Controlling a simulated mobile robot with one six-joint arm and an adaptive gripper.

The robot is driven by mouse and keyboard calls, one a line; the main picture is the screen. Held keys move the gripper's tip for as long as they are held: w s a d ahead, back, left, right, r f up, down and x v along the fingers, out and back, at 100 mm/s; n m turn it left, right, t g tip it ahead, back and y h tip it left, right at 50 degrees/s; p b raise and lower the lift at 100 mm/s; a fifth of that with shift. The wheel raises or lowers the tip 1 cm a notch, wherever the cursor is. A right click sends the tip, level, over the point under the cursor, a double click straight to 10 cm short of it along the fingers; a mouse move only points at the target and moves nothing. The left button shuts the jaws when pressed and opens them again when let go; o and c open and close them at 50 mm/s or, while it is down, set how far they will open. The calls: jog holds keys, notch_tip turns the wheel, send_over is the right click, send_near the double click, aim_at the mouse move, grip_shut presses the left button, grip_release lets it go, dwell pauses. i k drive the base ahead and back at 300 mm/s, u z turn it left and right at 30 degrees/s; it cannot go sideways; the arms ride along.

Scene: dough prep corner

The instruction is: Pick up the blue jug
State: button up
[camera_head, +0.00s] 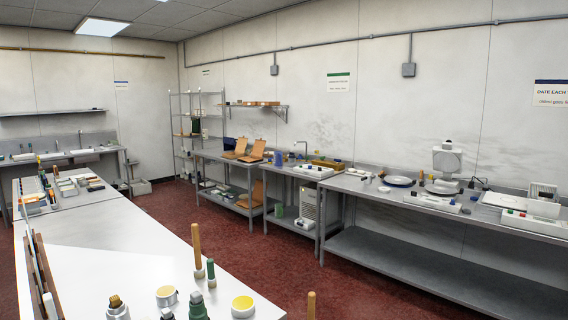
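A small blue upright vessel (278,158), which looks like the blue jug, stands on the middle metal counter along the back wall, near its left end. It is far off and small, so its handle and spout cannot be made out. My gripper is not in view, and nothing is seen touching the blue vessel.
A white table (140,245) fills the near left, with jars, bottles and wooden-handled tools on its near edge. Wooden clipboards (256,149) stand left of the vessel. The red floor (260,265) between table and counters looks clear.

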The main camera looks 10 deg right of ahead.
aim_at(278, 155)
jog(key=z, duration=0.6)
jog(key=i, duration=3.7)
